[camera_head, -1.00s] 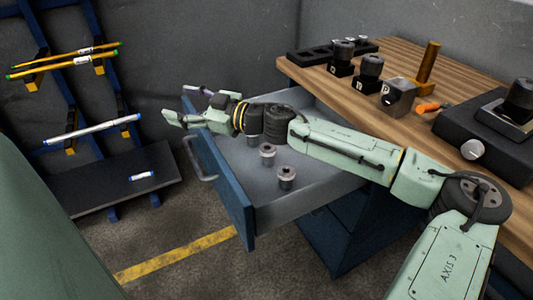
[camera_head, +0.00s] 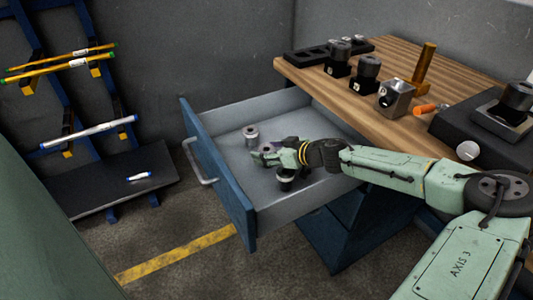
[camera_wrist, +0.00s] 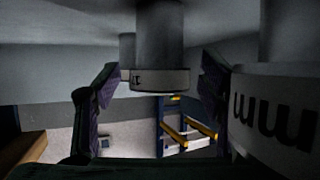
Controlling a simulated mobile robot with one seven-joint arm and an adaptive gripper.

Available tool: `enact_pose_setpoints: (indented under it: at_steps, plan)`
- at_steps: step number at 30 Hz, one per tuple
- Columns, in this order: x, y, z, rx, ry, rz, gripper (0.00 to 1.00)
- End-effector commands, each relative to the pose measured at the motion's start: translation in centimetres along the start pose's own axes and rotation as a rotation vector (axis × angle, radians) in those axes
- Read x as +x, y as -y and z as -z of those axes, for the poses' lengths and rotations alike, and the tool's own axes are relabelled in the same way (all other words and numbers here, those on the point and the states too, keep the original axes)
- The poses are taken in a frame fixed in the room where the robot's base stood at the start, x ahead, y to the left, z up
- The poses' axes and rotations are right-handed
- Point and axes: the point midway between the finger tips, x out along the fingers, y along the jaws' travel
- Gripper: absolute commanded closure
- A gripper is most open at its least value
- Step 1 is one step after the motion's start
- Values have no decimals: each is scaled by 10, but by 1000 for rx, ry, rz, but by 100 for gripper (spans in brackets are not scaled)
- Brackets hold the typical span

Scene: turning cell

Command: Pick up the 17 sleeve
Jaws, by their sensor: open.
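My gripper (camera_head: 264,157) is low inside the open drawer, pointing left, with its jaws open. In the wrist view, which looks upside down, a grey collared sleeve (camera_wrist: 160,79) stands between the two fingers, with a gap on each side. In the head view my gripper hides most of this sleeve. A second sleeve (camera_head: 251,134) stands farther back and shows partly behind the middle one in the wrist view (camera_wrist: 127,48). A third sleeve (camera_head: 286,183) is partly under my gripper; its collar (camera_wrist: 275,110) shows "mm" large at the right.
The drawer (camera_head: 222,180) has a blue front and grey walls around my gripper. The wooden bench (camera_head: 400,70) beside it carries black holders, a metal block (camera_head: 396,98) and a brass post (camera_head: 425,62). A rack with rods (camera_head: 90,130) stands at the left.

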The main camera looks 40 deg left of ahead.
Motion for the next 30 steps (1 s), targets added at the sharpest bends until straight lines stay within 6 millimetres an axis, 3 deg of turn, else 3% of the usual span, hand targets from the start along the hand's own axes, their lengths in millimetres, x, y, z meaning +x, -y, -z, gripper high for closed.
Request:
enact_pose_setpoints:
  at_steps: [9,30]
  plan:
    - [7,0,-1,0,1,-1,37]
    - [7,0,0,0,0,-1,83]
